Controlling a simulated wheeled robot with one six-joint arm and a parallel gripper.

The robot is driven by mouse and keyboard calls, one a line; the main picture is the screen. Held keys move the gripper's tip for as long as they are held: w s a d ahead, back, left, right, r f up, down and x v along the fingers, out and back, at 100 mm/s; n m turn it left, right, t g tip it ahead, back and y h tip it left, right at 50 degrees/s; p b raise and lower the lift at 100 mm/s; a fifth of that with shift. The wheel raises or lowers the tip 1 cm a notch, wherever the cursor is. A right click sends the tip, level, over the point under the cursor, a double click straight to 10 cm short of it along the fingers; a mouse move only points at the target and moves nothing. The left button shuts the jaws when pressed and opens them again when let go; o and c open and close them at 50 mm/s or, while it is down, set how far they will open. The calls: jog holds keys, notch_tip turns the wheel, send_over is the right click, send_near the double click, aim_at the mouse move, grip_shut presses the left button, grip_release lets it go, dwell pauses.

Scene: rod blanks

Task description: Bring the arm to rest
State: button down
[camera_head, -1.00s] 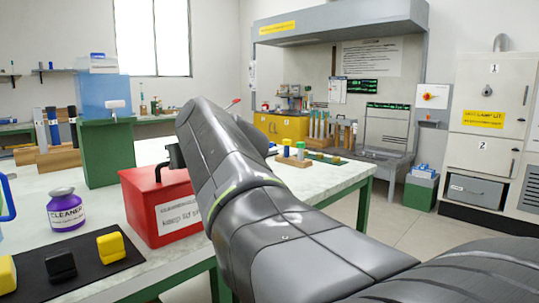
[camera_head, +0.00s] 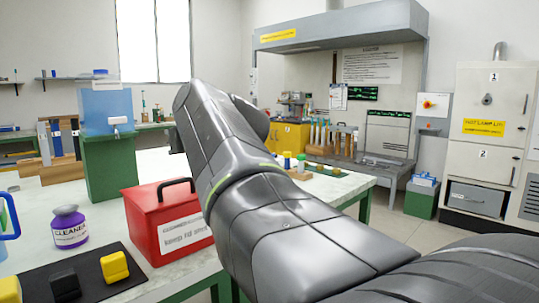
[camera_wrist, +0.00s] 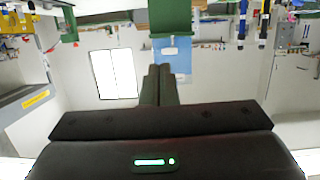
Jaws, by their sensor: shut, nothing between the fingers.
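My arm (camera_head: 250,195) reaches up from the lower right across the middle of the head view, its bent elbow or wrist part high over the bench. My gripper shows in the wrist view (camera_wrist: 159,68), its two dark fingers side by side with no gap that I can see and nothing held. In the head view the fingers are hidden behind my arm. The wrist view is upside down and shows the far wall, a window (camera_wrist: 114,74) and the bench at its top edge.
A red box (camera_head: 160,225) with a black handle stands on the bench left of my arm. A purple cleaner jar (camera_head: 69,229), a black mat (camera_head: 95,283) with blocks and a blue tank (camera_head: 105,108) on a green stand are nearby. The fume hood (camera_head: 340,25) stands behind.

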jog(key=shift+a+r, duration=0.15)
jog(key=shift+r, duration=1.2)
jog(key=b, duration=0.3)
send_over(186, 200)
jog(key=shift+a+f, duration=0.1)
jog(key=shift+f, duration=4.25)
